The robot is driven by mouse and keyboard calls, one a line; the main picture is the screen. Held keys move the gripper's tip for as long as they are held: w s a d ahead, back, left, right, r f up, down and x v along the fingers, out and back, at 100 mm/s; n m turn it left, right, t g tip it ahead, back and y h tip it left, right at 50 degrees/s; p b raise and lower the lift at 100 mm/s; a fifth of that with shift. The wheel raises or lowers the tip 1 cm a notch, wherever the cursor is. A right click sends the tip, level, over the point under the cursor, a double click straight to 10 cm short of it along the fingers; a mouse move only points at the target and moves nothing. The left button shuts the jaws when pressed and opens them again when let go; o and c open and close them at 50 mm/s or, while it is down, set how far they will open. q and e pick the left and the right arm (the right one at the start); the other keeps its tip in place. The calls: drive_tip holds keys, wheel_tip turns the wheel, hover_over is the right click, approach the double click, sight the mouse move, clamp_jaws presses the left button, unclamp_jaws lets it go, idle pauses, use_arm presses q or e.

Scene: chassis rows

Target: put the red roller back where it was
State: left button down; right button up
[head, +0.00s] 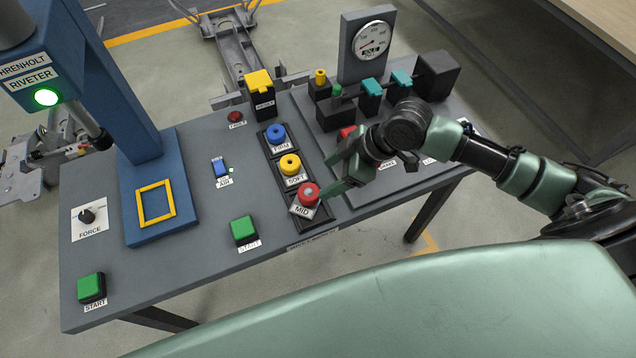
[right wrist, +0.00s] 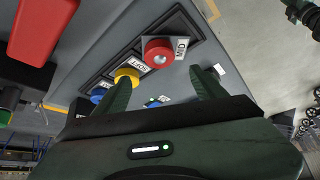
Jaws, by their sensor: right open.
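The red roller (head: 308,193) with its MID label sits at the front slot of a black three-slot rack (head: 318,218) on the grey bench. Its label looks turned askew to the slot and overlaps the rack's edge. In the right wrist view the roller (right wrist: 158,52) shows just beyond the fingertips. My right gripper (head: 327,178) is open, its fingers spread and pointing at the roller, with nothing held between them. It also shows in the right wrist view (right wrist: 163,76). Whether a finger touches the roller is unclear. My left gripper is not in view.
A yellow roller (head: 290,164) marked SOFT and a blue roller (head: 276,135) marked FIRM fill the other slots. A green start button (head: 243,229) stands left of the rack. A gauge post (head: 365,50) and clamp blocks (head: 335,114) stand behind my right gripper. A blue riveter (head: 115,90) stands left.

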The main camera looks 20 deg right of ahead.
drive_tip(key=shift+v, duration=1.7)
drive_tip(key=s+a+f+m+h, duration=0.1)
drive_tip(key=s+a+f+m, duration=0.2)
drive_tip(key=s+a+f, duration=0.3)
drive_tip(key=s+d+m+h, duration=0.4)
drive_tip(key=s+d+m, duration=0.25)
drive_tip(key=s, duration=0.35)
wheel_tip(320, 180, down, 28)
drive_tip(key=s+g+b, duration=0.1)
drive_tip(key=s, duration=0.1)
drive_tip(key=s+d+f+g+b, duration=0.1)
drive_tip(key=s+d+f, duration=0.1)
drive_tip(key=s+f, duration=1.4)
drive_tip(key=shift+s+d+f+h, duration=0.3)
drive_tip(key=shift+d+f, duration=0.05)
drive_tip(key=shift+f, duration=0.25)
